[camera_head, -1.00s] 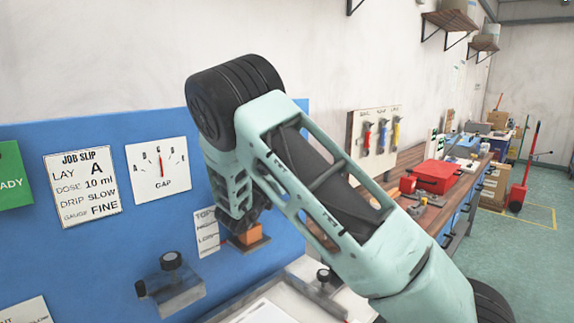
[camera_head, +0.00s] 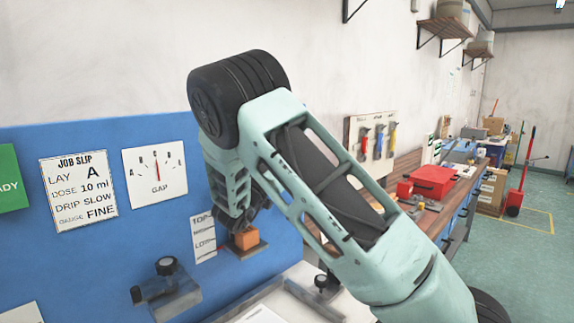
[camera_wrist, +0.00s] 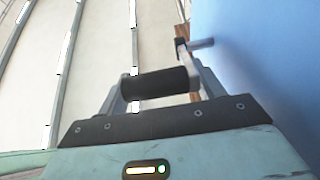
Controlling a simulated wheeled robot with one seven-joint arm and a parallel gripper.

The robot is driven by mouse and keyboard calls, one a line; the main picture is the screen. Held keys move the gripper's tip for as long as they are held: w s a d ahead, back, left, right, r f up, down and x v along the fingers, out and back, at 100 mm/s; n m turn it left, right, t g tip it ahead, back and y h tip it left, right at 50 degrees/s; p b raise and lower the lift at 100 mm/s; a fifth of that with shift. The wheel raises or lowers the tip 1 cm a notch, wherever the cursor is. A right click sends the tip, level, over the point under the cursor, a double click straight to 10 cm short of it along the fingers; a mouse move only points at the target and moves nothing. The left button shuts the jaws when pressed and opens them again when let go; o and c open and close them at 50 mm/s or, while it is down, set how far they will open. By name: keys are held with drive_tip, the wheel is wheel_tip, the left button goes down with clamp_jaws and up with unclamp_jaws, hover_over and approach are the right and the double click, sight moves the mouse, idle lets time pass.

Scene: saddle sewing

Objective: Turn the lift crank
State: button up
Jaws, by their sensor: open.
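My gripper (camera_wrist: 162,76) is open in the wrist view, with one grey finger on each side. A black cylindrical grip (camera_wrist: 150,83) lies across the space between the fingers; it looks like the crank's handle. I cannot tell whether the fingers touch it. Beyond it, a grey bar with a sideways pin (camera_wrist: 202,43) stands near the blue panel. In the head view my gripper points down in front of the blue panel (camera_head: 110,255), close to an orange block (camera_head: 246,240) beside a label reading TOP and LOW. My arm hides the crank there.
A grey bracket with a black knob (camera_head: 166,266) projects from the panel at lower left. Another black knob (camera_head: 321,282) stands on the pale surface below my arm. A workbench with a red box (camera_head: 433,181) is at right, with open floor beyond.

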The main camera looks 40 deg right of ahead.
wheel_tip(320, 180, up, 8)
drive_tip(key=b, duration=0.1)
drive_tip(key=shift+f, duration=0.1)
